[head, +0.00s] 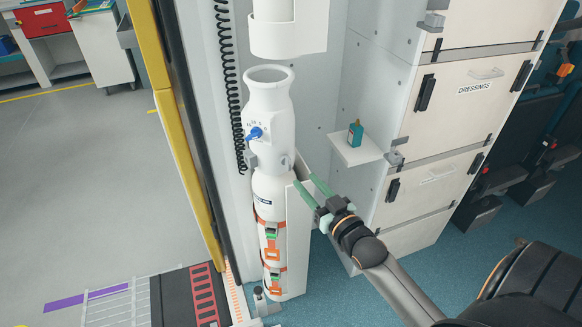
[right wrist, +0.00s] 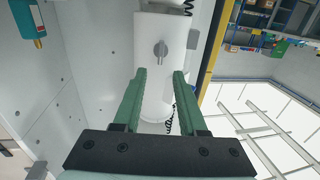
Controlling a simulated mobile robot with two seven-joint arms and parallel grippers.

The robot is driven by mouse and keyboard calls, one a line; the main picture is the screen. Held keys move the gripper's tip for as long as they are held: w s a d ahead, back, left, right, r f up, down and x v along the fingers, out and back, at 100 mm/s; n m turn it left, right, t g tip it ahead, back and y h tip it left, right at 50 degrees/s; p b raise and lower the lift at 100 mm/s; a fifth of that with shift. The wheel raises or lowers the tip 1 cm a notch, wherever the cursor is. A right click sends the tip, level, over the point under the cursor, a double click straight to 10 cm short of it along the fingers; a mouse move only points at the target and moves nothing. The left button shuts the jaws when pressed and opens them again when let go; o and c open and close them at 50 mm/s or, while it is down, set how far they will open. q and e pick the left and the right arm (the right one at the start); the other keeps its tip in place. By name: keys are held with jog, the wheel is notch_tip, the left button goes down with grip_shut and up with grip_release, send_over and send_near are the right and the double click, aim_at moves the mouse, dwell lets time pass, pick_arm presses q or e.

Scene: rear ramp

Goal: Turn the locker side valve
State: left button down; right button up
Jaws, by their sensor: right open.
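A white cylinder (head: 270,108) with a flared collar stands upright against the white wall. A blue knob (head: 254,133) sits on its left side in the head view. A grey valve knob (right wrist: 160,50) shows on the white cylinder body (right wrist: 148,25) in the right wrist view, its bar upright in the picture. My right gripper (head: 305,180) has green fingers pointing at the cylinder from the lower right. In the right wrist view the fingers (right wrist: 160,75) are apart and empty, with the knob beyond their tips. My left gripper is out of view.
Orange straps (head: 270,255) hold the cylinder in a white holder. A small shelf (head: 357,151) with a teal bottle (head: 355,132) is on the wall to the right. Locker drawers (head: 455,105) stand further right. A black coiled cord (head: 229,80) hangs left of the cylinder.

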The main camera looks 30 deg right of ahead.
aim_at(290, 164)
jog(key=w, duration=0.7)
jog(key=shift+w+d, duration=0.2)
jog(key=shift+w, duration=0.1)
jog(key=shift+c, duration=0.3)
grip_shut()
